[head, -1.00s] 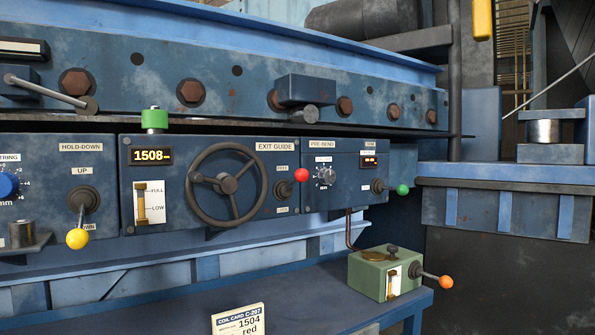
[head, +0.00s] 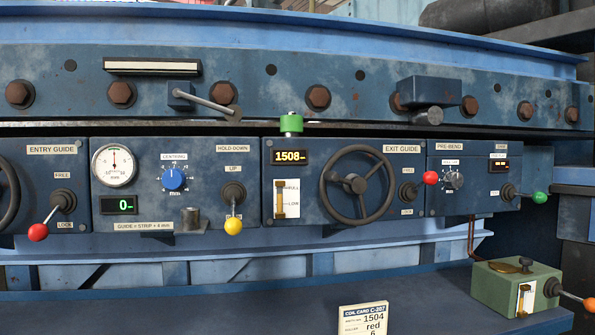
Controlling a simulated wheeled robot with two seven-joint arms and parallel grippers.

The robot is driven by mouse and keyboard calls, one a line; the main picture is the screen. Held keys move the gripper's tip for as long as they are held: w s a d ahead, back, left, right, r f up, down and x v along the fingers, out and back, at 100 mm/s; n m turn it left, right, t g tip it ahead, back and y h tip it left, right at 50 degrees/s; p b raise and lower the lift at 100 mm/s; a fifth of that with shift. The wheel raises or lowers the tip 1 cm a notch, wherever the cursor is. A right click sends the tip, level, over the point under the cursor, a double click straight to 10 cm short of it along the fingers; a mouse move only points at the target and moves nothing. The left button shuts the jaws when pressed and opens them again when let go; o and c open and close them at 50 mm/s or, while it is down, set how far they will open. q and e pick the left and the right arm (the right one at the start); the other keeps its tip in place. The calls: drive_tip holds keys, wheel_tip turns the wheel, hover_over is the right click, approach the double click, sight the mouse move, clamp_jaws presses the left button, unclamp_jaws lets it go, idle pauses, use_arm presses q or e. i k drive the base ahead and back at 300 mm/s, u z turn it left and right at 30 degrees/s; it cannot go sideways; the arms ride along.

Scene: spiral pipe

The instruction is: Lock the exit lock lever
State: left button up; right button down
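The exit lock lever (head: 419,183) is on the EXIT GUIDE panel (head: 310,207), right of the handwheel (head: 357,184). It has a dark round hub and a short rod with a red knob (head: 430,178). The rod points right and slightly up, between the upper FREE-side label and the lower lock label, which are too small to read surely. The panel display (head: 290,157) reads 1508. Neither of my grippers is in the head view.
Left are the entry guide lever (head: 48,220) with a red knob pointing down-left, and the hold-down lever (head: 233,210) with a yellow knob. Right are a green-knobbed lever (head: 526,196) and a green box (head: 515,288). A coil card (head: 363,319) stands on the blue bench (head: 200,310).

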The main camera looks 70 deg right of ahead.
sight(430, 177)
drive_tip(key=u, duration=0.35)
drive_tip(key=k, duration=0.5)
drive_tip(key=z, duration=2.1)
